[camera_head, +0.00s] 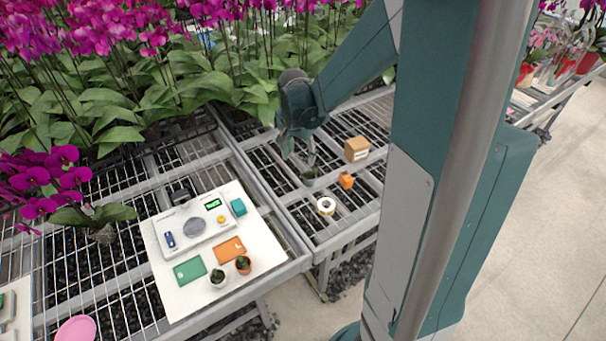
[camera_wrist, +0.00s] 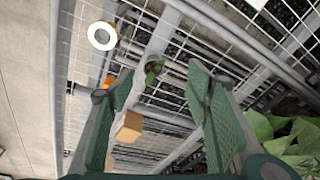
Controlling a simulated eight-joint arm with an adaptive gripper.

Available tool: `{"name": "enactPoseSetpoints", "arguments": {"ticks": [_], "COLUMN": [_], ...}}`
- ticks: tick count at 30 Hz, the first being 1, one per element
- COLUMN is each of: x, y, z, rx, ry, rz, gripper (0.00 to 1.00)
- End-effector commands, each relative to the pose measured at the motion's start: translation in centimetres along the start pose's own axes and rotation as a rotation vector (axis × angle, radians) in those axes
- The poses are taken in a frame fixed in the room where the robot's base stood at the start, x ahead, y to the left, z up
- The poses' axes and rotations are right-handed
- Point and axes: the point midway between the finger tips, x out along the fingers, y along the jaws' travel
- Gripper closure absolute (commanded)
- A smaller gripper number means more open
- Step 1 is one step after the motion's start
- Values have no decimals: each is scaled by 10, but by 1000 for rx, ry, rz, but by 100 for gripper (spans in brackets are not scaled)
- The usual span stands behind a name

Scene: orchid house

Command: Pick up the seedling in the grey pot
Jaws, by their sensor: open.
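The seedling in the grey pot (camera_head: 310,177) stands on the wire bench, just below my gripper and partly hidden by it in the head view. In the wrist view its green leaves (camera_wrist: 152,73) show beyond the fingertips, in the gap between them; the pot is small and dark there. My gripper (camera_wrist: 158,84) is open with nothing between its two green fingers. In the head view my gripper (camera_head: 302,158) points down over the seedling, and the fingers are hard to make out. Contact between fingers and pot does not show.
Near the pot are a cardboard box (camera_head: 357,149), an orange object (camera_head: 346,181) and a tape roll (camera_head: 326,206). Leafy orchids (camera_head: 110,110) crowd behind.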

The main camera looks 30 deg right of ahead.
Motion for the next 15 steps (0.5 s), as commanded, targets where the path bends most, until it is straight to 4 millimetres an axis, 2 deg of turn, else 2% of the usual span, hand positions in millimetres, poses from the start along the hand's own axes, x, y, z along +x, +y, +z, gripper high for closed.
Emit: {"name": "enactPoseSetpoints", "arguments": {"ticks": [1,9,15], "x": [11,60,85], "y": [0,6,10], "z": [-6,-28,-38], "rx": [22,149,213], "ry": [-4,-27,-37], "rz": [10,62,88], "gripper": [51,51,51]}}
